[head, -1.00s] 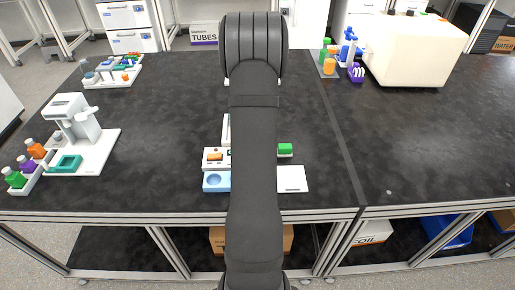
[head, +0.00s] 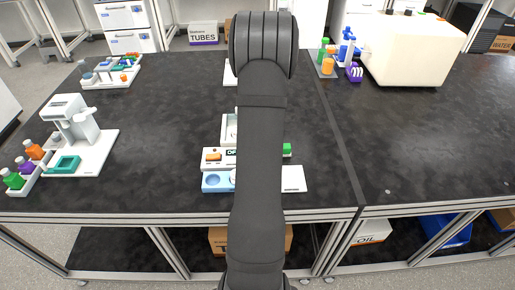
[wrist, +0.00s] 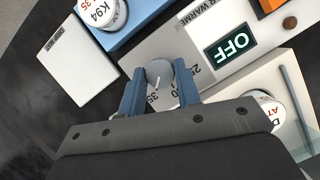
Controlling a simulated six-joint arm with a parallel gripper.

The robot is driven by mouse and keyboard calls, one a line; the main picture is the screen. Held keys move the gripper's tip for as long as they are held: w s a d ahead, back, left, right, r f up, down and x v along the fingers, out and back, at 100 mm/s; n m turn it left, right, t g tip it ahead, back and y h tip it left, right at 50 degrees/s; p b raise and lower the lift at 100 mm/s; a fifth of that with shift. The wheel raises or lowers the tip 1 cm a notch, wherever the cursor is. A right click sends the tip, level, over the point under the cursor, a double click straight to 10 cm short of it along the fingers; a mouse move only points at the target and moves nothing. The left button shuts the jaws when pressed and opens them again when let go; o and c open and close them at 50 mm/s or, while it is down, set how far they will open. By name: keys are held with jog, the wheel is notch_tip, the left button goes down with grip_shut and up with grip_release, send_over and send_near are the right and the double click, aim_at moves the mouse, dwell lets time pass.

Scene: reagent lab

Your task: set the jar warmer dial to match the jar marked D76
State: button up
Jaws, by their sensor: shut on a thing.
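In the wrist view my gripper (wrist: 160,82) has its two blue fingers closed on the grey dial knob (wrist: 160,70) of the jar warmer (wrist: 208,25). The knob's white line points down toward the 35 mark; 25 and a partly covered 30 lie to its right. The warmer's display (wrist: 231,43) reads OFF. A jar with a lid starting with D (wrist: 266,110) sits at right, its label mostly hidden by my gripper. In the head view my arm hides the gripper and dial; part of the warmer (head: 213,165) shows.
An orange switch (wrist: 270,4) is on the warmer. In the head view, a white stand with colored bottles (head: 82,135) is at left and a large cream box (head: 412,55) at back right.

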jog(key=o, duration=1)
jog(key=shift+c, duration=0.2)
jog(key=v, duration=1.7)
jog(key=shift+r, duration=0.2)
jog(key=shift+f, duration=0.1)
jog(key=x, duration=1.7)
jog(key=shift+f, duration=0.15)
